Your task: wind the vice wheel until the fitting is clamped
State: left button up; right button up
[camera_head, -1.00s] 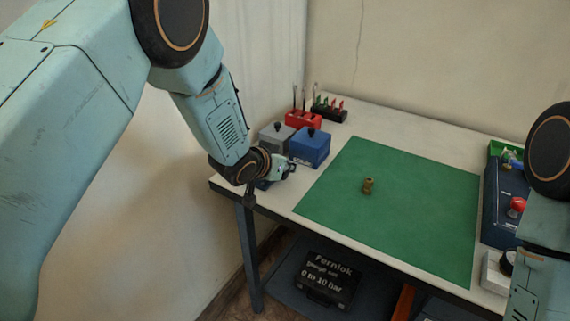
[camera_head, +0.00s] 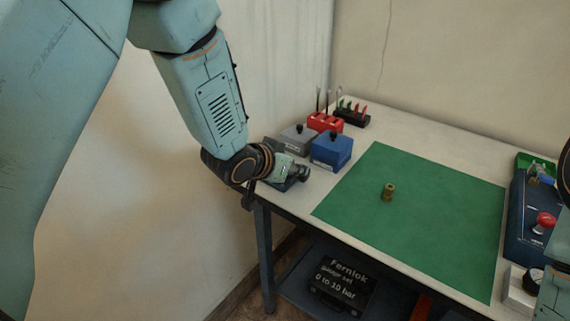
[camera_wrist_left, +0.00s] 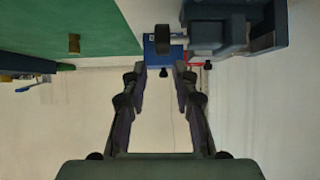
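The vice (camera_wrist_left: 240,32) shows at the upper right of the left wrist view as a dark blue-grey block with a short shaft. Its black wheel (camera_wrist_left: 162,38) stands edge-on at the shaft's end. My left gripper (camera_wrist_left: 160,78) is open, with the wheel just beyond and between its fingertips, apparently apart from them. In the head view my left gripper (camera_head: 298,173) is over the table's left edge and hides most of the vice. A brass fitting (camera_head: 388,192) stands upright on the green mat; it also shows in the left wrist view (camera_wrist_left: 74,44). My right gripper is out of view.
A blue box (camera_head: 332,150) and a grey box (camera_head: 297,138) stand just behind the left gripper. A red rack (camera_head: 325,122) and a black rack (camera_head: 352,117) are behind them. A blue panel with a red button (camera_head: 545,220) is at right. The green mat (camera_head: 430,240) is mostly clear.

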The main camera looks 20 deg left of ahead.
pick_arm(q)
jog(key=shift+v, duration=2.2)
